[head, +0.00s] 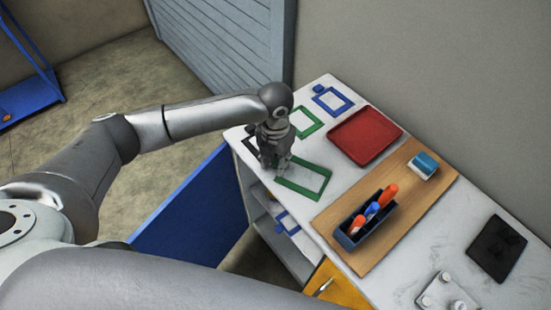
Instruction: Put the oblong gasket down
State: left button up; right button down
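My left gripper (275,166) points down over the far left end of the white worktop (283,224), at the left end of a large green rectangular outline (316,190). Its fingers are small and dark here, and I cannot tell whether they are open or shut. I cannot make out the oblong gasket as a separate thing; the gripper may hide it. A dark rectangular outline (249,145) is partly hidden behind the gripper. My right gripper is not in view.
A smaller green outline (313,129) and a blue outline (341,92) lie behind. A red tray (365,135), a wooden board (410,222) with a dark tool holder (348,236) and a blue-white block (424,166), and a black pad (497,249) occupy the right side.

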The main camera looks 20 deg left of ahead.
pick_arm(q)
jog(key=shift+o, duration=0.8)
jog(key=shift+r, duration=0.45)
notch_tip(320, 180, up, 11)
jog(key=b, duration=0.2)
jog(key=shift+r+b, duration=0.2)
jog(key=shift+b, duration=0.15)
jog(key=shift+f, duration=0.1)
